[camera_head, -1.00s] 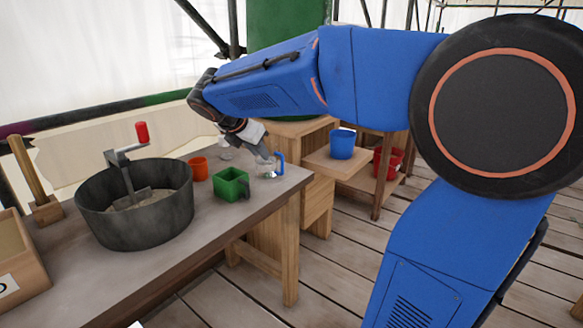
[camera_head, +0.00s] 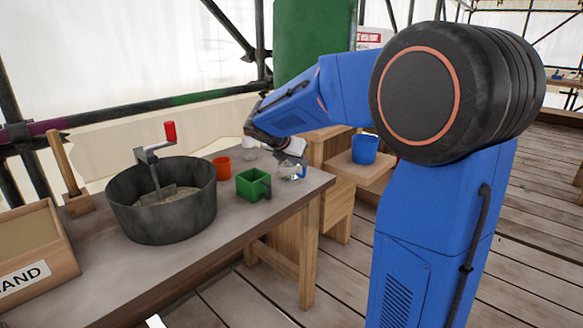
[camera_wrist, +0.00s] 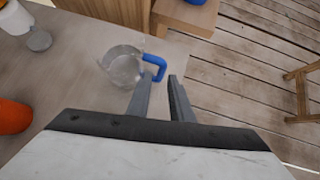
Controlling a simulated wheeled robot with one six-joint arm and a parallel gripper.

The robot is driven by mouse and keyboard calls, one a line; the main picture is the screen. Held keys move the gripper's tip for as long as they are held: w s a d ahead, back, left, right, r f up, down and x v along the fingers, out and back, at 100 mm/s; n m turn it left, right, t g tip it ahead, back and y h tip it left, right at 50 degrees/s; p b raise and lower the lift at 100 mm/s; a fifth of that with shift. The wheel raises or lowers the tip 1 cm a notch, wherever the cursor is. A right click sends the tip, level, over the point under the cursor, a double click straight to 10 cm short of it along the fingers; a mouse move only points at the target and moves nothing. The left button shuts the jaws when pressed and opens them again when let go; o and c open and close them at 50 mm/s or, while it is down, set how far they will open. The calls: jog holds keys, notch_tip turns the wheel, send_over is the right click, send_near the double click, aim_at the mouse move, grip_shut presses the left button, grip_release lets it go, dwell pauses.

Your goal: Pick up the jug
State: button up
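The jug (camera_wrist: 122,66) is clear, with a blue handle (camera_wrist: 157,66), and stands on the workbench near its corner. In the head view the jug (camera_head: 291,172) is partly hidden by my gripper (camera_head: 293,158). In the wrist view my gripper (camera_wrist: 162,82) is open, with a gap between its two fingers. The left fingertip is close to the blue handle, and the right fingertip is to the right of it. I cannot tell whether either finger touches the handle. Nothing is held.
A green square cup (camera_head: 252,184), an orange cup (camera_head: 221,167) and a dark mixing pan (camera_head: 165,215) stand on the workbench (camera_head: 235,228). A blue bucket (camera_head: 364,149) sits on a wooden shelf behind.

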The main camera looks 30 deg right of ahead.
aim_at(304, 173)
jog(key=shift+x, duration=3.05)
jog(key=shift+r, duration=0.1)
grip_shut()
